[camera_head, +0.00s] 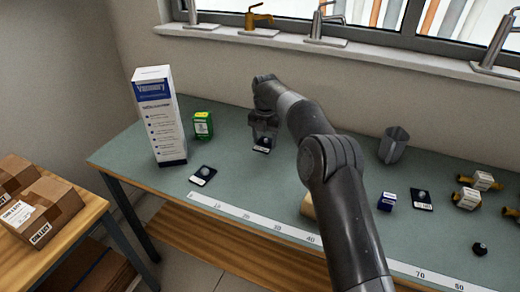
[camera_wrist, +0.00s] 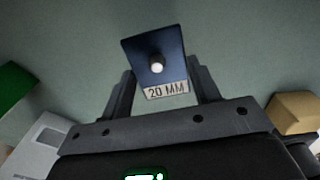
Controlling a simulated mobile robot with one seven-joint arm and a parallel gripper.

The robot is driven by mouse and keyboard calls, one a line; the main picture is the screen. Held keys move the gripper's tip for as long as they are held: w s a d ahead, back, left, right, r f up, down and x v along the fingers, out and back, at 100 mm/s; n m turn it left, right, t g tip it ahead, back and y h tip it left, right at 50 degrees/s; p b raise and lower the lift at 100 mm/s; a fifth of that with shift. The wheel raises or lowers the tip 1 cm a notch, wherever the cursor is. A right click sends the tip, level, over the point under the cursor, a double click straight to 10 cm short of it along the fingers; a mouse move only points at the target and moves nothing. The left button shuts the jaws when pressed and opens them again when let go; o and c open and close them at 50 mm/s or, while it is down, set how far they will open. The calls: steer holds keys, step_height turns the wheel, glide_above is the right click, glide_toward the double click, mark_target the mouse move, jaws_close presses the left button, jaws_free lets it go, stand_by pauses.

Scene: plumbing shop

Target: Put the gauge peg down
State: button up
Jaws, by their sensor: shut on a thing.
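The gauge peg (camera_wrist: 157,66) shows in the wrist view as a small pale round knob on a dark blue plate with a white "20 MM" label. My gripper (camera_wrist: 163,88) is shut on it, with one finger at each side of the plate. In the head view my gripper (camera_head: 264,133) points down over the middle of the green-grey bench top (camera_head: 235,185), left of my forearm. The dark labelled plate (camera_head: 262,149) shows just under the fingers. I cannot tell whether it touches the bench.
Similar dark labelled plates lie at left (camera_head: 202,176) and right (camera_head: 421,199). A tall white-blue carton (camera_head: 160,115) and a green box (camera_head: 202,125) stand left. A ruler strip (camera_head: 260,228) runs along the front. A grey cup (camera_head: 393,145), blue box (camera_head: 387,201) and brass fittings (camera_head: 467,198) are right.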

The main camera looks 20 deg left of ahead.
mark_target(260, 143)
steer(key=shift+a+f, duration=0.6)
steer(key=shift+a, duration=0.35)
steer(key=shift+f, duration=1.9)
steer(key=shift+f, duration=0.15)
steer(key=o, duration=1.2)
step_height(260, 143, up, 11)
steer(key=shift+f, duration=0.2)
steer(key=shift+r, duration=0.85)
